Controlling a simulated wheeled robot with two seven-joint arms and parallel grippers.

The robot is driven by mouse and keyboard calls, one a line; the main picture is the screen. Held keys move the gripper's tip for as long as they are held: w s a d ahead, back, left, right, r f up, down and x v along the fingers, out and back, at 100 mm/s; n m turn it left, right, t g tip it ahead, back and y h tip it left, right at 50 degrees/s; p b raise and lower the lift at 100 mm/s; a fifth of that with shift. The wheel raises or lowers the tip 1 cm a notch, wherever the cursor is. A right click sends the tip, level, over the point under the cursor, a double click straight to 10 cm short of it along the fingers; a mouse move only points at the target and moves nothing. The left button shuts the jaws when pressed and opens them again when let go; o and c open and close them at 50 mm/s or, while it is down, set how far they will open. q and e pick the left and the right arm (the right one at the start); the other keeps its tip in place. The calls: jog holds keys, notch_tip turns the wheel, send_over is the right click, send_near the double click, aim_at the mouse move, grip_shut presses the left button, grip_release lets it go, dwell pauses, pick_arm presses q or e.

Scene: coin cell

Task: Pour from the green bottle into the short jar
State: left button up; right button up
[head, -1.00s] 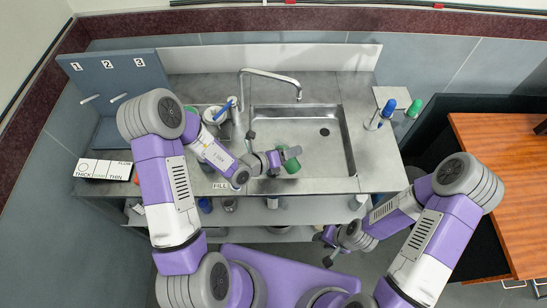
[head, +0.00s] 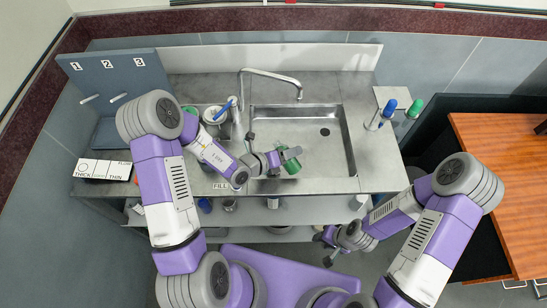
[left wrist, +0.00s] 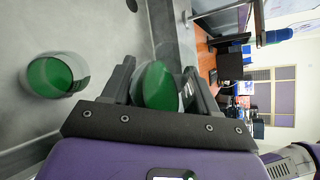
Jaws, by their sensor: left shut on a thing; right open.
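My left gripper (head: 284,156) is over the front part of the sink. It is shut on the green bottle (left wrist: 158,85), which shows as a green round shape between the fingers in the left wrist view. In the head view the green (head: 292,167) shows just below the fingers, partly hidden by them. A clear round vessel with green inside (left wrist: 57,75), perhaps the short jar, stands apart from the bottle on the left of the wrist view. I cannot tell whether anything flows. My right gripper (head: 329,250) is open and empty, low in front of the counter.
The sink (head: 346,155) has a tall faucet (head: 270,73). A blue-topped bottle (head: 388,109) and a green-topped one (head: 414,107) stand at the right. Small items stand on the lower shelf.

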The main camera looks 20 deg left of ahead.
pick_arm(q)
jog(key=shift+s+d+f+n+h+b, duration=0.15)
jog(key=shift+f+n+h+b, duration=0.2)
jog(key=shift+f+n+h, duration=0.25)
jog(key=shift+s+d+f+n+h+b, duration=0.15)
jog(key=shift+f+n+h+b, duration=0.15)
jog(key=shift+n+h, duration=0.35)
dwell(4.8)
jog(key=shift+w+f+n, duration=0.1)
jog(key=shift+n, duration=0.35)
dwell(1.5)
